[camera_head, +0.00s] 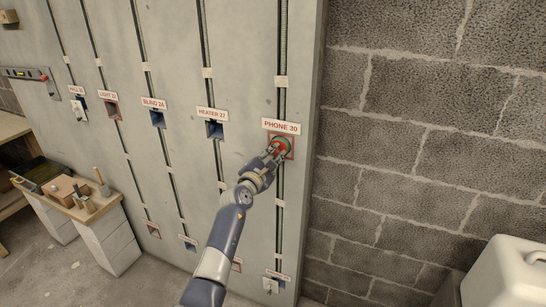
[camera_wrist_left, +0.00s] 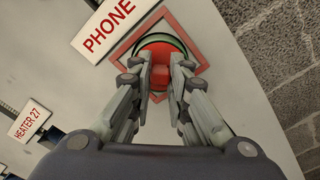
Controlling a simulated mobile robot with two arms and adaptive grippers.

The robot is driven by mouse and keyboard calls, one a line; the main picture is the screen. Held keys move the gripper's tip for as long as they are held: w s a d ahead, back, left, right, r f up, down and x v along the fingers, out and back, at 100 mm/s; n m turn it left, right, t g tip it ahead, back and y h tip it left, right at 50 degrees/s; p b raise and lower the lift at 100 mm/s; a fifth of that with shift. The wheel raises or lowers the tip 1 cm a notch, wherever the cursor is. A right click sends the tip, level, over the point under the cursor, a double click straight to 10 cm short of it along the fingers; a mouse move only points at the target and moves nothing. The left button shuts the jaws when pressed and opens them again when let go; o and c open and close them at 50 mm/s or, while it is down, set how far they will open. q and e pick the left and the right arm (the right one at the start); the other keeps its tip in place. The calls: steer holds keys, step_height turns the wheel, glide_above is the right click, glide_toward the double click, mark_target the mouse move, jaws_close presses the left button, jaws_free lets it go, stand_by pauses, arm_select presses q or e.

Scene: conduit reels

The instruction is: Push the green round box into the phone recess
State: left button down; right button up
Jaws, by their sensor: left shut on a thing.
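The green round box (camera_wrist_left: 178,42) is at the phone recess (camera_wrist_left: 122,48), inside its red square frame. Its front has a red part (camera_wrist_left: 160,75). My left gripper (camera_wrist_left: 160,84) is shut on this red part, with a finger at each side. In the head view the green box (camera_head: 286,138) shows at the end of my left gripper (camera_head: 277,149), below the PHONE 30 label (camera_head: 281,126). How deep the box sits is hard to tell. My right gripper is not in view.
The HEATER 27 (camera_head: 215,130), BLIND 24 (camera_head: 157,118) and LIGHT 22 (camera_head: 112,110) recesses lie to the left along the grey wall. A block wall (camera_head: 430,120) stands close on the right. A white canister (camera_head: 508,275) is at lower right, a small bench (camera_head: 70,212) at left.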

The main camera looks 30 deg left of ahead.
arm_select(q)
steer(key=shift+w+b, duration=0.45)
steer(key=shift+w, duration=0.55)
stand_by(0.3)
steer(key=c, duration=1.4)
jaws_free()
steer(key=shift+c, duration=0.2)
steer(key=shift+o, duration=1.2)
steer(key=shift+s, duration=0.1)
steer(key=shift+s+r+p, duration=0.15)
steer(key=shift+s+p, duration=1.05)
steer(key=shift+p, duration=0.05)
steer(key=s+p, duration=0.3)
steer(key=s, duration=0.1)
steer(key=shift+s+d, duration=0.15)
steer(key=shift+s, duration=0.1)
